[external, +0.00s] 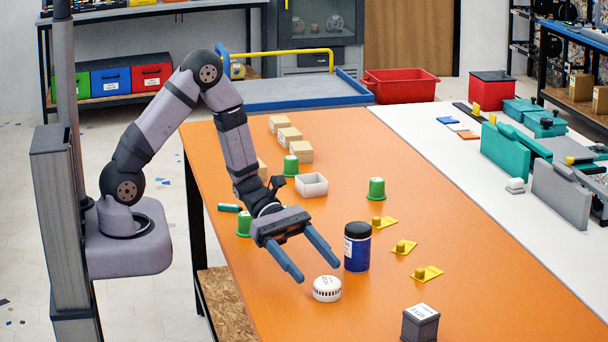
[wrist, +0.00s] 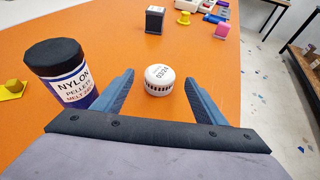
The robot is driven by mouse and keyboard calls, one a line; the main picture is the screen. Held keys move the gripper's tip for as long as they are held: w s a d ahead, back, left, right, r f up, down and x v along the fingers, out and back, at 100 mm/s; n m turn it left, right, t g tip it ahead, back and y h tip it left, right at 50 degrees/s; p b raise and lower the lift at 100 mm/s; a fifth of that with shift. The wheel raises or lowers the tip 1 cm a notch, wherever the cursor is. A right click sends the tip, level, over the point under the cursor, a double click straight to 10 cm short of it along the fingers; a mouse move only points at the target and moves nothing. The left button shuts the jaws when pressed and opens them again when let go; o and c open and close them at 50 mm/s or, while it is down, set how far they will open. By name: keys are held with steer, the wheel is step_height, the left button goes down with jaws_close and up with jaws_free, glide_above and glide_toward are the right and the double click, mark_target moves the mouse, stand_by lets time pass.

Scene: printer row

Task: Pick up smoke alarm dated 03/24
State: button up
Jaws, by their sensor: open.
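A round white smoke alarm (external: 327,289) with dark side slots lies flat on the orange table. It also shows in the wrist view (wrist: 159,80), with dark print on top that I cannot read for certain. My gripper (external: 317,270) is open and empty. In the wrist view the alarm appears between and slightly beyond the blue fingertips (wrist: 160,78), with a gap on both sides.
A dark blue nylon pellets jar (external: 357,248) stands close beside the alarm, near one finger. A dark grey box (external: 420,323) stands at the front. Yellow pieces (external: 403,247), green cups (external: 376,188) and a white tray (external: 311,186) are around. Orange table is clear between alarm and box.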

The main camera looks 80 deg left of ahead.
mark_target(326, 280)
steer(key=shift+f+p+x, duration=0.15)
steer(key=shift+p+x, duration=0.15)
steer(key=shift+x, duration=1.15)
steer(key=shift+f+p+x, duration=0.1)
steer(key=shift+p+x, duration=0.15)
steer(key=shift+x, duration=1.2)
steer(key=shift+a, duration=0.15)
steer(key=shift+c, duration=0.5)
steer(key=c, duration=1)
steer(key=shift+c, duration=0.2)
steer(key=shift+r, duration=0.2)
steer(key=shift+r, duration=4.85)
